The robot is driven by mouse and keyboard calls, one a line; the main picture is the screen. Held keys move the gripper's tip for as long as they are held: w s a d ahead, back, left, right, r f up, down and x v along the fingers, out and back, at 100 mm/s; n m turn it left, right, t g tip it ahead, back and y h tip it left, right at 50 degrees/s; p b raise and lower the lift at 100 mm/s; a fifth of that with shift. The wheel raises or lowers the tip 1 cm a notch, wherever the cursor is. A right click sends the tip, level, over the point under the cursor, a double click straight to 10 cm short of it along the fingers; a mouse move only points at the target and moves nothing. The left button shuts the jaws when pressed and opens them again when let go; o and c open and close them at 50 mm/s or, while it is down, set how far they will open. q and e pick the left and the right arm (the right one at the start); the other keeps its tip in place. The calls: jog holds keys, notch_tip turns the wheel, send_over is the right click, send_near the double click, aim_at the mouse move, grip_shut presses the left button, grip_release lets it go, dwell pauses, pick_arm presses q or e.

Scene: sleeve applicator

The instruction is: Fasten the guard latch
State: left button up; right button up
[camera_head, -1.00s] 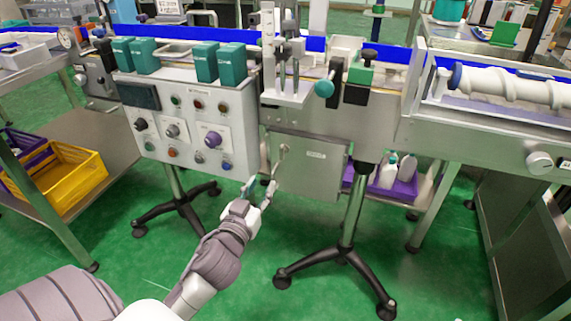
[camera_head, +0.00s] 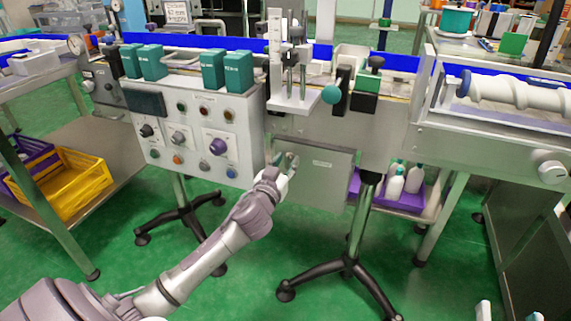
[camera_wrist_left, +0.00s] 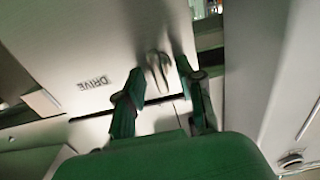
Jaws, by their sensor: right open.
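The guard panel (camera_head: 325,178) is a flat grey metal door under the conveyor, right of the control box. In the left wrist view it (camera_wrist_left: 60,45) carries the word DRIVE, reversed by the viewing angle. The guard latch (camera_wrist_left: 158,65) is a small metal handle near the panel's edge. My left gripper (camera_head: 285,163) is at the panel's upper left. In the wrist view its green fingers (camera_wrist_left: 160,75) are spread on either side of the latch; contact cannot be told. In the head view the gripper largely hides the latch. My right gripper (camera_head: 509,312) shows only pale fingertips, apart, at the bottom right.
The control box (camera_head: 200,135) with knobs and buttons is close left of my left gripper. A black-footed stand leg (camera_head: 355,225) is below the panel. White bottles (camera_head: 405,182) in a purple tray are to the right. Green floor in front is open.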

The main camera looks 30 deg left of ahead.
pick_arm(q)
grip_shut()
dwell(0.3)
